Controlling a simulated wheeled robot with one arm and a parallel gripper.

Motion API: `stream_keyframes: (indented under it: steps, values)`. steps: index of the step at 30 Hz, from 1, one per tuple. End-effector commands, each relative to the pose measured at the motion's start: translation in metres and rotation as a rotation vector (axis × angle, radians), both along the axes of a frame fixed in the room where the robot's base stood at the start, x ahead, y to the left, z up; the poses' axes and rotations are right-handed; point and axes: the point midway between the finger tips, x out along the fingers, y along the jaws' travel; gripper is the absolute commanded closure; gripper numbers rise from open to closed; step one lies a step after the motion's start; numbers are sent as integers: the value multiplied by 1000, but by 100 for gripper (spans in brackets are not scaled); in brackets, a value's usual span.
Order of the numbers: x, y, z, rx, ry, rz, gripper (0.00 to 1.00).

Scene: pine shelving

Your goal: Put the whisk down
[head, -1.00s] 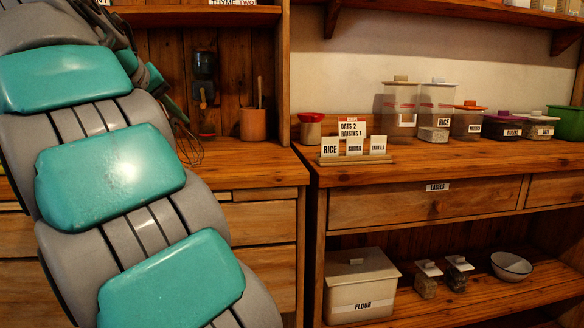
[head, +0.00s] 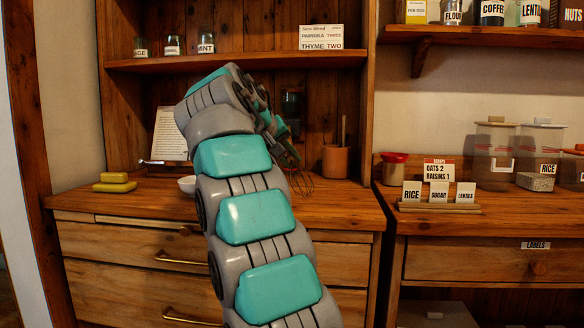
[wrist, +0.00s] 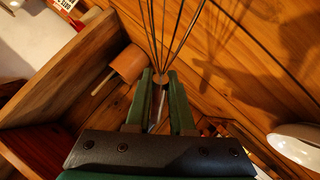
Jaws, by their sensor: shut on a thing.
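My gripper (head: 291,157) is shut on the whisk and shows beyond my arm in the head view. In the wrist view my gripper's green fingers (wrist: 162,88) close around the whisk's handle. The whisk's wire loops (wrist: 170,30) stretch away from the fingertips. In the head view the loops (head: 301,183) hang low over the left wooden counter (head: 340,203), left of a terracotta crock. Whether they touch the counter I cannot tell. The handle is mostly hidden by my gripper.
The terracotta crock (head: 336,161) with a wooden tool stands close by on the right. A white bowl (head: 187,185) is partly behind my arm. A shelf (head: 240,60) with jars runs above. Label cards (head: 438,195) stand on the right counter.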

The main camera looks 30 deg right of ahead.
Motion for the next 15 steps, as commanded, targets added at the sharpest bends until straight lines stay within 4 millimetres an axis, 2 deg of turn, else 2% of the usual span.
stream_keyframes:
  steps: [6,15]
  values:
    - [25,-14,1,-1,-1,-1,100]
    - [36,-22,-3,-1,1,0,100]
